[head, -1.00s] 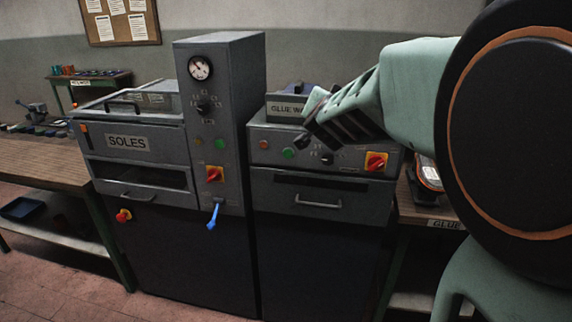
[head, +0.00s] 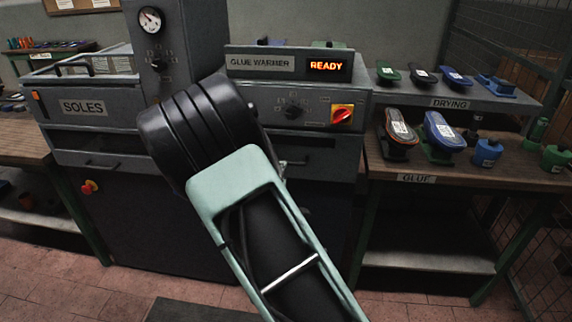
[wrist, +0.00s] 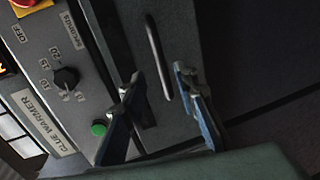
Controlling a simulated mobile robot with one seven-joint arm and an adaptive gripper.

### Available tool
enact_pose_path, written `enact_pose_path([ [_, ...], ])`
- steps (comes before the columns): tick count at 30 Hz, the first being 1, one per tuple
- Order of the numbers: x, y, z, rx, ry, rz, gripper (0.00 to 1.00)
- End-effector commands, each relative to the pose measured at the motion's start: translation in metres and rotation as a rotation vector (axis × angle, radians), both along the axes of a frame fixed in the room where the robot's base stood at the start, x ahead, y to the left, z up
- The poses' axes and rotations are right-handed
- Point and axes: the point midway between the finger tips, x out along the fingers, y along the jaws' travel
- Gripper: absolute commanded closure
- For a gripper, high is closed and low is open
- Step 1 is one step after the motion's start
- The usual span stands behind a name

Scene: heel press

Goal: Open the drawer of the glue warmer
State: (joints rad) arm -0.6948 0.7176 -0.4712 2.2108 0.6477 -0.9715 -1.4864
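The glue warmer (head: 258,65) is a grey machine with a lit READY display (head: 327,66). Its drawer (head: 325,165) is below the control panel and looks shut in the head view, with my arm covering its left part. In the wrist view the drawer's dark bar handle (wrist: 158,55) runs down the picture. My gripper (wrist: 159,76) is open, with one finger on each side of the handle's lower end. I cannot tell how deep the fingers reach; no contact shows. The gripper itself is hidden behind my arm in the head view.
The SOLES machine (head: 85,107) stands to the left, with a red button (head: 89,187) below. A bench with shoes and glue pots (head: 487,152) and a drying shelf (head: 450,103) are on the right. A red and yellow switch (head: 342,114) sits above the drawer.

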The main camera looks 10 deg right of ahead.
Motion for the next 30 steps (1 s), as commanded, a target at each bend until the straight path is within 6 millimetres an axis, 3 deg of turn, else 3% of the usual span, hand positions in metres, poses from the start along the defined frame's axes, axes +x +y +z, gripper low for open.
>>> enact_pose_path([
  [9, 0.056, -0.020, -0.013, 0.003, 0.000, -0.004, 0.72],
  [15, 0.077, -0.026, -0.017, 0.005, 0.001, -0.003, 0.72],
  [27, 0.083, -0.028, -0.018, 0.004, 0.001, -0.002, 0.72],
  [30, 0.083, -0.028, -0.018, 0.004, 0.001, -0.002, 0.82],
])
